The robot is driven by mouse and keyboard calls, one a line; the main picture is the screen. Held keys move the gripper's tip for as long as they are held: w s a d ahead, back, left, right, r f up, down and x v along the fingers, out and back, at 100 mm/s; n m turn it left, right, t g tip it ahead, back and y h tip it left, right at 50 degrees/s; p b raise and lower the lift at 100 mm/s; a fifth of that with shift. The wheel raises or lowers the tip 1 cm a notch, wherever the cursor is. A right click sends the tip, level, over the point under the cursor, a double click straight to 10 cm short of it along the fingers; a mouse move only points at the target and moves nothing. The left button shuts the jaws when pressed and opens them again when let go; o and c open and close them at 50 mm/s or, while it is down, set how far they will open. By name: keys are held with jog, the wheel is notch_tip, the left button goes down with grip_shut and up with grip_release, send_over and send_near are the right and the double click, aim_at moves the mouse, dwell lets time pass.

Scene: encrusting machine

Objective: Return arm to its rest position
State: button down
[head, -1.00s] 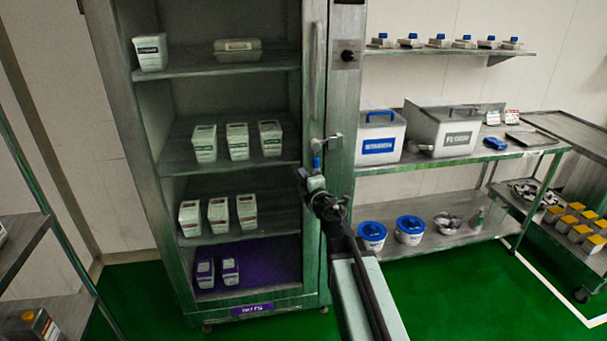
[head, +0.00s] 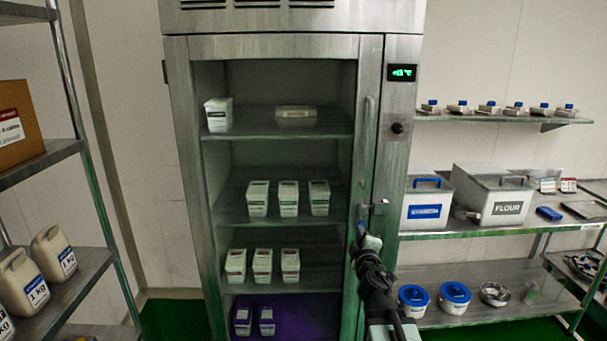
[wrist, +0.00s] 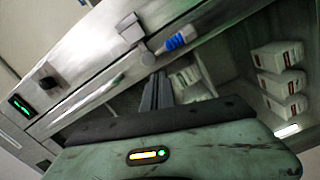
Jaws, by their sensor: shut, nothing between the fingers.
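My gripper (head: 362,236) is in front of the lower right side of the tall steel cabinet (head: 393,160), below the door latch (head: 379,206). Its dark fingers (wrist: 155,92) show pressed together in the wrist view, with nothing between them. A small blue-ended piece (wrist: 176,42) lies beyond the fingertips in the wrist view; I cannot tell whether it is fixed to the cabinet. My arm reaches up from the bottom edge of the head view, bent toward the cabinet.
The cabinet holds white tubs (head: 289,198) on its shelves. A steel bench (head: 470,228) with a flour bin (head: 497,207) stands at right, blue-lidded tubs (head: 454,296) below. A rack with jugs (head: 52,252) is at left. Green floor (head: 172,317) shows at lower left.

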jog(key=s+d+f+m+g+h+p, duration=0.2)
jog(key=s+d+f+m+g+h, duration=0.35)
jog(key=f+m, duration=0.4)
jog(key=s+a+f+m+g+y, duration=0.2)
jog(key=s+a+f+g+y, duration=0.1)
jog(key=s, duration=0.6)
jog(key=s+a+f+m+g+y, duration=0.2)
jog(key=s+a+f+g, duration=0.4)
jog(key=s+g, duration=0.3)
jog(key=shift+s+f+y, duration=0.4)
jog(key=shift+f+y, duration=0.45)
jog(key=shift+f, duration=0.05)
jog(key=shift+a, duration=0.1)
